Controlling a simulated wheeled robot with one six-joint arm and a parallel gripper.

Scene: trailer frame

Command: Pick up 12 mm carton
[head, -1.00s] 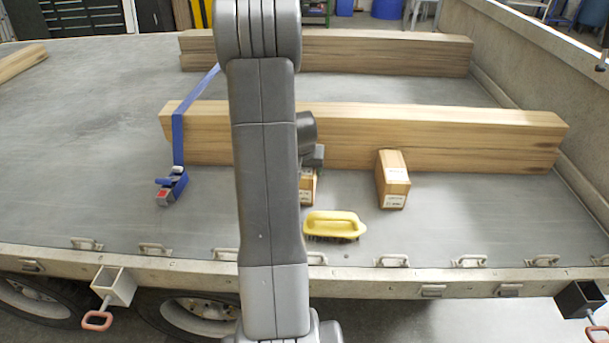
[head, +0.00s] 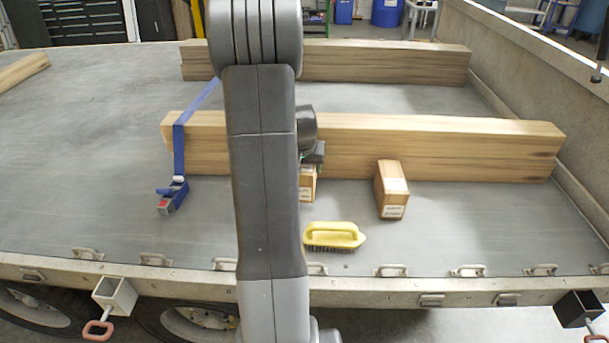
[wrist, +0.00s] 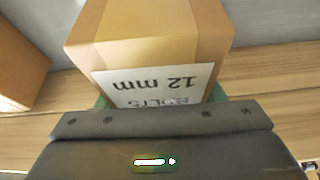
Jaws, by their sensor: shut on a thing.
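The 12 mm carton (wrist: 150,50) is a brown cardboard box with tan tape and a white label reading "BOLTS 12 mm", upside down in the wrist view. My gripper (wrist: 160,98) is shut on it, with green finger pads at both sides of the carton. In the head view my arm hides the carton's left part; its right part (head: 308,184) shows below my gripper (head: 314,160), in front of the near timber beam. It appears slightly raised off the deck.
A second carton (head: 392,190) stands to the right, also at the left of the wrist view (wrist: 18,62). A yellow brush (head: 334,236) lies in front. The near beam (head: 450,146) is behind, with a blue strap and ratchet (head: 172,195) at left. The right front deck is clear.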

